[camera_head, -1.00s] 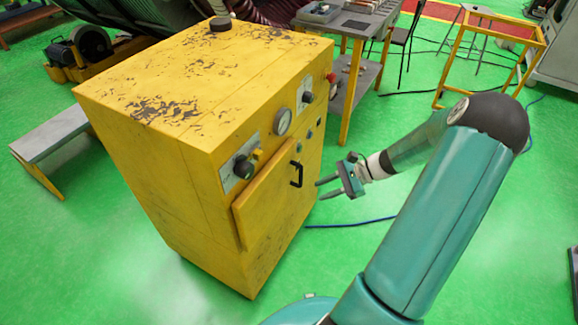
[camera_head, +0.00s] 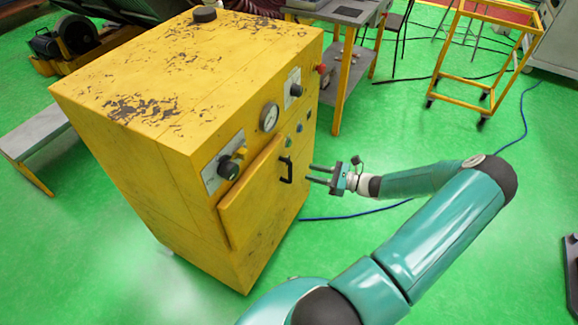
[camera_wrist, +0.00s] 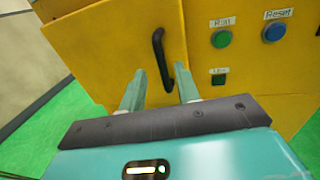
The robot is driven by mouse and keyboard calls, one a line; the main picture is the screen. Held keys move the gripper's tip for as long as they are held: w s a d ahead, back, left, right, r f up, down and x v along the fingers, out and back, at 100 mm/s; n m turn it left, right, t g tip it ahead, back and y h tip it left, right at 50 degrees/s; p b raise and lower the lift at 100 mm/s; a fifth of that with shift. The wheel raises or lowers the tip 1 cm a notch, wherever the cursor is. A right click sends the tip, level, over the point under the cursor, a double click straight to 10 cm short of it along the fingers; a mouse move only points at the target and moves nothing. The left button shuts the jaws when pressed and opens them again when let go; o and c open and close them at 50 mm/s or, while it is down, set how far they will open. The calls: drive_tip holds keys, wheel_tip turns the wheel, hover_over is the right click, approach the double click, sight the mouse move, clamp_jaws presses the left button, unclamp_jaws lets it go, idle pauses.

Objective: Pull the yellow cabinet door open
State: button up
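The yellow cabinet (camera_head: 170,200) stands on the green floor, with worn paint on its top. Its door (camera_head: 255,195) is on the front face and sits slightly proud of it; I cannot tell whether it is fully closed. The black door handle (camera_head: 286,170) is at the door's right edge. In the wrist view the handle (camera_wrist: 161,58) is upright, ahead of the fingertips. My gripper (camera_head: 311,174) is open and empty, pointing at the handle from the right. In the wrist view my gripper (camera_wrist: 160,80) has its fingers apart, with the handle's line between them, apparently not touching.
Green (camera_wrist: 221,38) and blue (camera_wrist: 275,31) buttons are right of the handle. A gauge (camera_head: 269,118) and knobs are above the door. A yellow wheeled frame (camera_head: 487,60) and a workbench (camera_head: 345,75) stand behind.

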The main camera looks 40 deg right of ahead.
hover_over(290, 180)
drive_tip(key=shift+w+d, duration=0.3)
drive_tip(key=shift+c, duration=0.2)
clamp_jaws()
